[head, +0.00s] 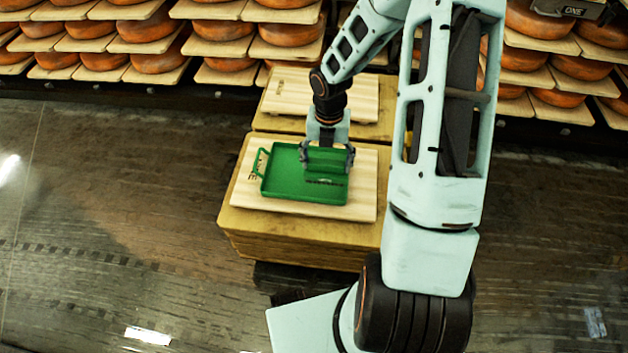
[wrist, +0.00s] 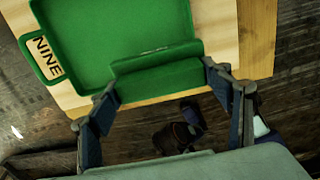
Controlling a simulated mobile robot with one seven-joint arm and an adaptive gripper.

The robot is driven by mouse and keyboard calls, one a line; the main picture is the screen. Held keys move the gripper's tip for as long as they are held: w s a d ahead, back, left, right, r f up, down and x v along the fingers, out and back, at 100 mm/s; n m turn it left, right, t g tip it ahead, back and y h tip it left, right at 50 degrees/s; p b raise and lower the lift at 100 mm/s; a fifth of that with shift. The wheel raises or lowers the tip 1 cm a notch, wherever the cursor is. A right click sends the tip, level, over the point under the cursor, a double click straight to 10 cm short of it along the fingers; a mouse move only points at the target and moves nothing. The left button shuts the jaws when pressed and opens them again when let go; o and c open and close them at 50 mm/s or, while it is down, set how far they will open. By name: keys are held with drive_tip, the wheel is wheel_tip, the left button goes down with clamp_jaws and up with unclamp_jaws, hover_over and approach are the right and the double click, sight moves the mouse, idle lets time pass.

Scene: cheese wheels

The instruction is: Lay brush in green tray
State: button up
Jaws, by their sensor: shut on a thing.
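The green tray (head: 285,184) lies on a pale wooden board, with its looped handle at the left. It also shows in the wrist view (wrist: 85,40). My gripper (head: 326,162) is over the right part of the tray, pointing down. It is shut on a green brush (wrist: 158,80), which spans between the two fingers in the wrist view. In the head view the brush (head: 327,155) is partly hidden by the fingers. A dark strip shows below it over the tray floor. I cannot tell whether the brush touches the tray.
The pale board (head: 250,200) rests on a stack of yellowish boards (head: 290,250). Another pale board (head: 365,100) lies behind it. Shelves of orange cheese wheels (head: 160,60) line the back. The dark floor at left is clear.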

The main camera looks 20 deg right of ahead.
sight(316, 170)
drive_tip(key=a+f, duration=0.1)
drive_tip(key=a+f+b, duration=0.1)
drive_tip(key=f, duration=0.1)
drive_tip(key=shift+w+a+f, duration=0.15)
drive_tip(key=shift+w+a, duration=0.1)
drive_tip(key=shift+w, duration=0.15)
drive_tip(key=shift+w+a+f+b, duration=0.1)
drive_tip(key=shift+f+b, duration=0.15)
drive_tip(key=shift+f, duration=0.35)
drive_tip(key=shift+s+a+f+b, duration=0.1)
drive_tip(key=shift+f+b, duration=0.1)
drive_tip(key=shift+f, duration=0.4)
drive_tip(key=shift+w+a+f+b, duration=0.1)
drive_tip(key=shift+f+b, duration=0.15)
drive_tip(key=shift+f, duration=0.35)
drive_tip(key=shift+f, duration=0.2)
drive_tip(key=o, duration=1.1)
wheel_tip(316, 170, up, 12)
drive_tip(key=p, duration=0.4)
drive_tip(key=shift+r, duration=0.2)
